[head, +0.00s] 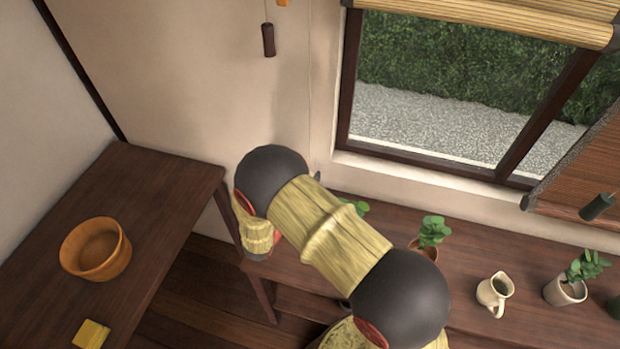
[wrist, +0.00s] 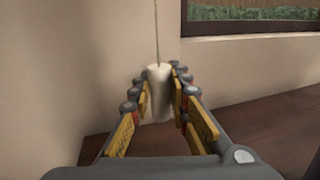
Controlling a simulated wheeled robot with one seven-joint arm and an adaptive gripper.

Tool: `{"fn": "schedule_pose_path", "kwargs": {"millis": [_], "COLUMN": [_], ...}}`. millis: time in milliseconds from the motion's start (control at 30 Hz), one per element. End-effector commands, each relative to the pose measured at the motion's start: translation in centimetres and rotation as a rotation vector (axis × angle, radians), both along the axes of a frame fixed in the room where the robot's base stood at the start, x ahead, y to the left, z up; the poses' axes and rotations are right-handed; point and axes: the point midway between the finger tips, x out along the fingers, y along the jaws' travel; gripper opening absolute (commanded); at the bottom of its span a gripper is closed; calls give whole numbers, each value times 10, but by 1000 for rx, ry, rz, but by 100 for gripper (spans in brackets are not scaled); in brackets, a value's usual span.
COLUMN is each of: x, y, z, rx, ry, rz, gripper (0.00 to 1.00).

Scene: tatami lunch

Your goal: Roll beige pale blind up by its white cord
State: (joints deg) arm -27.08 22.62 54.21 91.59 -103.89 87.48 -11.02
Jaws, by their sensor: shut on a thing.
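The beige pale blind (head: 490,22) hangs at the top of the window, with its lower edge above most of the glass. Its thin white cord (head: 309,90) runs down the wall left of the window and goes behind my arm. In the wrist view, the cord (wrist: 156,40) ends in a white cylindrical pull (wrist: 158,92). My gripper (wrist: 159,100) is shut on this pull, with a finger on each side of it. In the head view my arm hides the gripper and the pull.
A dark pull (head: 268,40) hangs on another cord further left. A brown blind (head: 585,170) with a dark pull (head: 597,207) hangs at right. Potted plants and a cream jug (head: 494,292) stand on the low shelf. An orange bowl (head: 96,248) and a yellow block (head: 91,334) are on the left table.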

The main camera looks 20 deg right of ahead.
Motion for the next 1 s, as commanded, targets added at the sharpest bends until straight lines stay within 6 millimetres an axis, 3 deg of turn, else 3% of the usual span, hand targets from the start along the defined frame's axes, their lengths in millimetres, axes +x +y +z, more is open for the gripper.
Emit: {"fn": "schedule_pose_path", "kwargs": {"millis": [133, 167, 467, 800, 1000], "x": [-3, -3, -2, -2, -17], "y": [0, -1, 0, 2, 20], "z": [-7, -8, -5, -3, -3], "rx": [3, 3, 2, 2, 2], "ry": [15, 15, 10, 7, 7], "rz": [3, 3, 2, 2, 6], "gripper": [0, 19, 36, 37, 37]}}
